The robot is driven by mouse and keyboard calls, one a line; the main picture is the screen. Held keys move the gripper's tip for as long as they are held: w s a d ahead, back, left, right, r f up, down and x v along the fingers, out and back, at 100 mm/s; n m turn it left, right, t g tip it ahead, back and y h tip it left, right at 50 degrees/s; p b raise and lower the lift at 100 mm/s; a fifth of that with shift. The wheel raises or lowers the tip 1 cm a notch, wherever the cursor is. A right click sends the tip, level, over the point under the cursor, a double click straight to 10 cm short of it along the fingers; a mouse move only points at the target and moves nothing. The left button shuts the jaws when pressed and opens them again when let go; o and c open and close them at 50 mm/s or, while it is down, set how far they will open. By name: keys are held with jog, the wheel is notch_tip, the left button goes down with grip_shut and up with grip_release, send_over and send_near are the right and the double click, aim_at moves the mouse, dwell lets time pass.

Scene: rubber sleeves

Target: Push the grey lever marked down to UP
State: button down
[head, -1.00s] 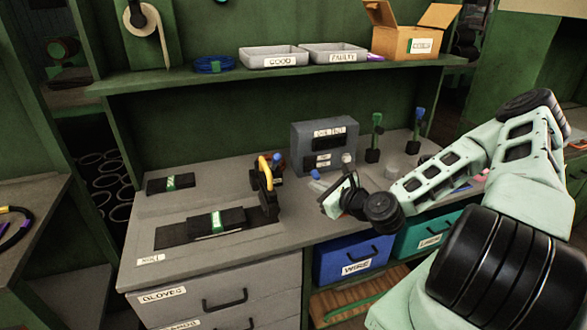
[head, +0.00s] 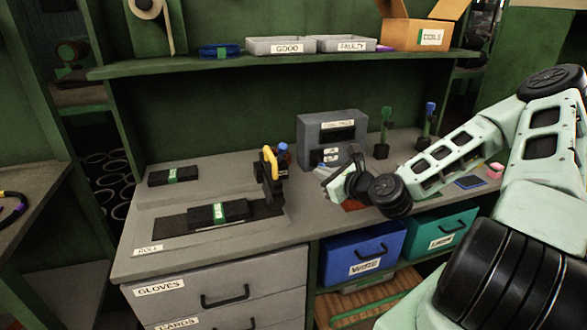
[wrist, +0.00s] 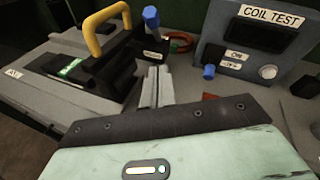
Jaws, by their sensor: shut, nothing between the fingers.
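I cannot make out a lever that is clearly grey and marked UP. A black press with a yellow handle (head: 268,162) stands on the bench; it also shows in the wrist view (wrist: 105,35). Beside the handle is a blue-topped post (wrist: 151,18) with a small white label below, too small to read. The grey COIL TEST box (head: 325,128) stands behind, with a blue knob (wrist: 209,72) beside its ON and OFF labels. My gripper (wrist: 154,75) is shut and empty, above the bench between press and box. In the head view my gripper (head: 322,175) is in front of the box.
A black block with a green label (head: 217,213) lies on a dark mat left of the press. Two upright stands with green (head: 386,115) and blue (head: 430,108) tops are right of the box. Drawers and a blue WIRE bin (head: 345,258) are below the bench.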

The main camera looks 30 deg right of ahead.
jog(key=b, duration=0.2)
send_near(281, 154)
notch_tip(281, 154, down, 4)
jog(key=w+d, duration=0.2)
jog(key=w, duration=0.1)
jog(key=shift+w+a+r, duration=0.25)
jog(key=shift+w+r, duration=0.3)
jog(key=shift+w, duration=0.1)
jog(key=shift+w+a+r, duration=0.2)
jog(key=shift+w+r, duration=0.4)
